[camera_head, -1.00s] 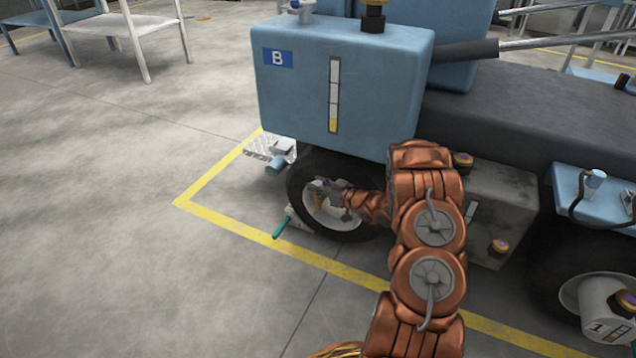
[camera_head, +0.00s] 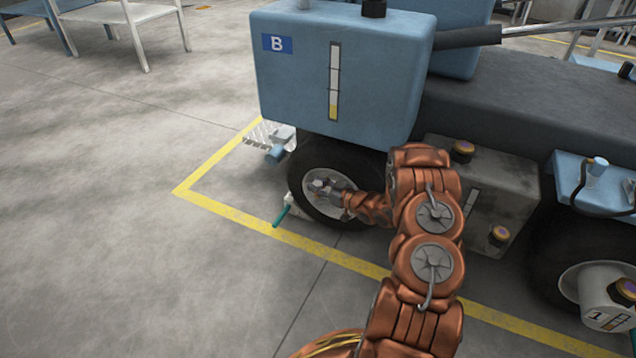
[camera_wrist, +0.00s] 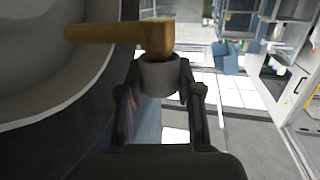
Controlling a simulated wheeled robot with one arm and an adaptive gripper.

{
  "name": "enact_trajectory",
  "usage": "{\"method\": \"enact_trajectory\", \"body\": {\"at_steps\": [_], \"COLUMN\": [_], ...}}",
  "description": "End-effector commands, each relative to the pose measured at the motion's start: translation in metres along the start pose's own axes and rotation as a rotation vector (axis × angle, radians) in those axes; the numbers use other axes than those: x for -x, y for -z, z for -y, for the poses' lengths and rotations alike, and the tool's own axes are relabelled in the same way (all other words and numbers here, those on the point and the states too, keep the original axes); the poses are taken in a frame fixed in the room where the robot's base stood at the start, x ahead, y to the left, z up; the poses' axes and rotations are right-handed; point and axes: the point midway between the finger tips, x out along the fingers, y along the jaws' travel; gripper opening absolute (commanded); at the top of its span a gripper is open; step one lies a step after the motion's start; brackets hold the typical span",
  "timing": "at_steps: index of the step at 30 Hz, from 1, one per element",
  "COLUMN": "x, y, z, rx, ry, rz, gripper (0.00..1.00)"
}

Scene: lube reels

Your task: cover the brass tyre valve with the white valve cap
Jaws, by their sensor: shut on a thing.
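The brass valve (camera_wrist: 110,31) is in the wrist view, its stem running from the pale wheel rim at left and bending at its right end toward my gripper. My gripper (camera_wrist: 159,82) is shut on the white valve cap (camera_wrist: 160,74), which looks grey in shade, one finger on each side. The cap meets the bent end of the valve in this view, in line with it. I cannot tell whether it is around the end or only against it. In the head view my gripper (camera_head: 323,185) is before the wheel hub; the valve and cap cannot be made out there.
The black tyre (camera_head: 345,155) is beneath the blue tank (camera_head: 385,85) marked B. A grey box (camera_head: 495,195) is right of my arm. A small green-handled thing (camera_head: 281,216) lies by the tyre. The floor at left (camera_head: 100,230) is clear.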

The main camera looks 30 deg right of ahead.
Motion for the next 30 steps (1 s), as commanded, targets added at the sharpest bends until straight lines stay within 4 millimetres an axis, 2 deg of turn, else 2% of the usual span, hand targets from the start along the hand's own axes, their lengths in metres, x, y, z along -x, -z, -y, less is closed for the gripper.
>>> {"method": "enact_trajectory", "body": {"at_steps": [11,12,20,30], "x": [-0.0005,-0.0006,-0.0006,0.0012], "y": [-0.003,-0.003,-0.0028,-0.0028], "z": [-0.0002,-0.0002,-0.0002,-0.0006], "rx": [0.001,0.001,0.001,0.002], "ry": [0.0,0.0,0.0,-0.001], "rz": [0.0,0.0,0.0,0.0], "gripper": [0.16,0.36,0.63,0.64]}}
